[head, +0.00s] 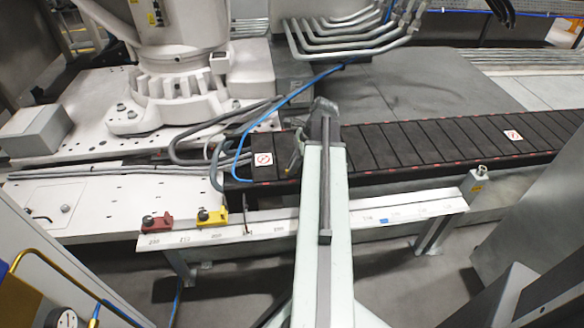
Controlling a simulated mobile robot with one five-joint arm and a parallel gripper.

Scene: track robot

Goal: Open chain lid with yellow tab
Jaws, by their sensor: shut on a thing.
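The black cable chain (420,147) runs across the middle, its row of flat lids facing up. My arm reaches over the front rail to the chain. My gripper (294,158) is at the chain, just left of the arm's far end, small and partly hidden by the arm. It is shut on a small dull yellow tab (299,139) at the chain's edge. The lid under the arm is mostly hidden, so I cannot tell whether it is raised.
A ruled rail (400,208) in front of the chain carries a red block (157,222) and a yellow block (212,216). Grey hoses and a blue hose (275,110) loop left of the arm. A large white robot base (180,95) stands behind left.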

